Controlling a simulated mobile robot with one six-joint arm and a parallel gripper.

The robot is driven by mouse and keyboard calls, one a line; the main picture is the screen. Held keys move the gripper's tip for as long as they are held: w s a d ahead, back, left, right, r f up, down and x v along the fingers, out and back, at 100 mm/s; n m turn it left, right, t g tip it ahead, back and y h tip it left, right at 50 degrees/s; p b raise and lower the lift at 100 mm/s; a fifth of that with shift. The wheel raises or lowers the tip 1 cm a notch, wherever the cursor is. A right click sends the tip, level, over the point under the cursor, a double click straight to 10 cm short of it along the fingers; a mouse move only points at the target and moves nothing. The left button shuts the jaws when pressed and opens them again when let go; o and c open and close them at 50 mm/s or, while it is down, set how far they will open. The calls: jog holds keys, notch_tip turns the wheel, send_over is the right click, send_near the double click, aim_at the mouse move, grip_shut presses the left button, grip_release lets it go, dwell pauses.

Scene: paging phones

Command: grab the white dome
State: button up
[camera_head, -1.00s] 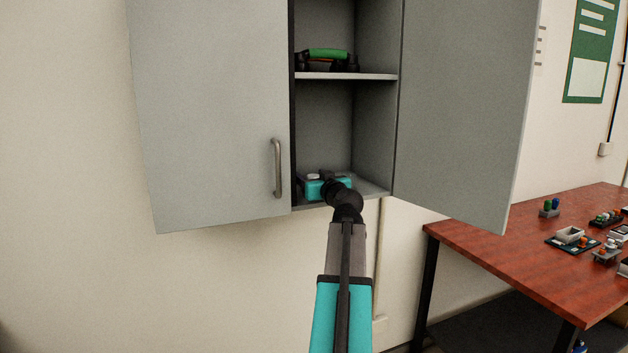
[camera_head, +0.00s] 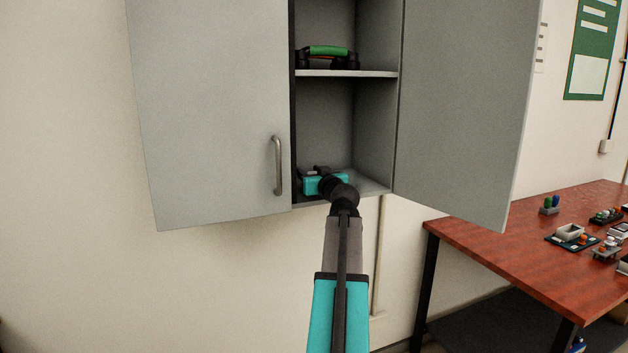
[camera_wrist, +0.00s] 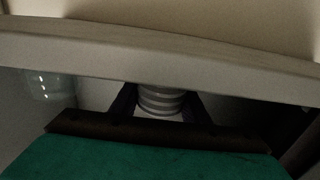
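The white dome (camera_wrist: 161,100) shows in the wrist view as a pale, ribbed round piece. It sits between the two dark fingers of my gripper (camera_wrist: 160,104), one on each side, with its upper part cut off by a pale horizontal edge. The fingers look spread around it, and I see no clear grip on it. In the head view my gripper (camera_head: 312,173), with its teal body, is inside the lower compartment of the open cabinet, near its left wall. There the dome is mostly hidden by the gripper.
The cabinet shelf (camera_head: 345,74) is above my gripper and holds a green-handled dark object (camera_head: 328,51). Open doors stand at the left (camera_head: 210,120) and right (camera_head: 462,110). A red-brown table (camera_head: 500,235) with several small items stands at the right. The lower compartment's right side is free.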

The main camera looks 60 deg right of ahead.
jog(key=shift+c, duration=1.4)
jog(key=shift+r+b, duration=0.4)
jog(key=shift+r, duration=1.4)
jog(key=s+a+r+b, duration=0.1)
jog(key=s+b, duration=0.2)
jog(key=s, duration=1.3)
jog(key=shift+a+r, duration=0.2)
